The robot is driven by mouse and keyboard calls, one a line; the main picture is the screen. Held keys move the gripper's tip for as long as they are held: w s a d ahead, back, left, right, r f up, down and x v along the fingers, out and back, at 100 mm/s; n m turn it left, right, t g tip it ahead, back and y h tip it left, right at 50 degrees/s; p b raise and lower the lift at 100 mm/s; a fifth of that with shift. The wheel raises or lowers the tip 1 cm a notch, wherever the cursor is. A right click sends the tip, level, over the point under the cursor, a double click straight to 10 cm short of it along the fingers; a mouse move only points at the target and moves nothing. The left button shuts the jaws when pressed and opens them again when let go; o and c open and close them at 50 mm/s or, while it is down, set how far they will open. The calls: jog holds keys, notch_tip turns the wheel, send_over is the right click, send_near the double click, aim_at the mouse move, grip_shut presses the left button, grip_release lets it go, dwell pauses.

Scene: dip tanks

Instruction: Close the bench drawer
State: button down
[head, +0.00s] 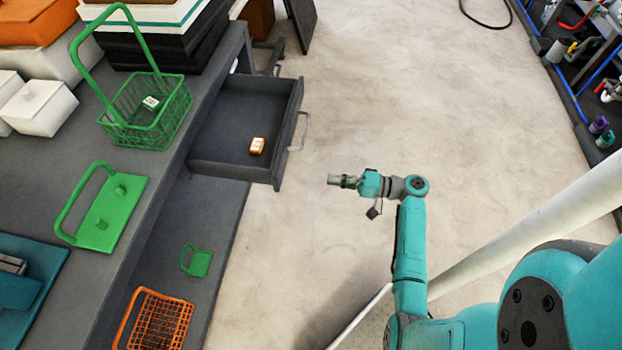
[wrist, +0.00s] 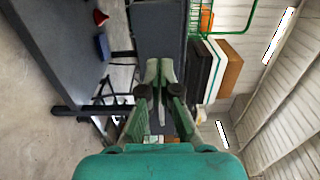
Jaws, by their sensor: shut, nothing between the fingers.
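The bench drawer (head: 222,132) is pulled well out from the side of the dark grey bench (head: 205,85) in the head view. A light metal handle (head: 301,131) is on its front. A small orange and white block (head: 257,146) lies inside the drawer. My gripper (head: 332,180) is right of the drawer's front and a little nearer than the handle, apart from both. In the wrist view my gripper (wrist: 160,66) has its fingertips together, with nothing between them.
A green wire basket (head: 150,130) stands on the bench beside the drawer, near a flat green lid-like piece (head: 108,215). An orange basket (head: 158,322) and a small green piece (head: 197,262) are on the lower shelf. The floor (head: 420,100) right of the drawer is clear.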

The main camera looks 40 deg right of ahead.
aim_at(281, 173)
jog(key=x, duration=1.3)
jog(key=shift+a, duration=0.1)
jog(key=shift+w+a, duration=0.1)
jog(key=shift+w, duration=0.05)
jog(key=x, duration=2.6)
jog(key=shift+w+a, duration=0.25)
jog(key=shift+w, duration=0.05)
jog(key=shift+r, duration=0.1)
jog(key=shift+w+a+r, duration=0.1)
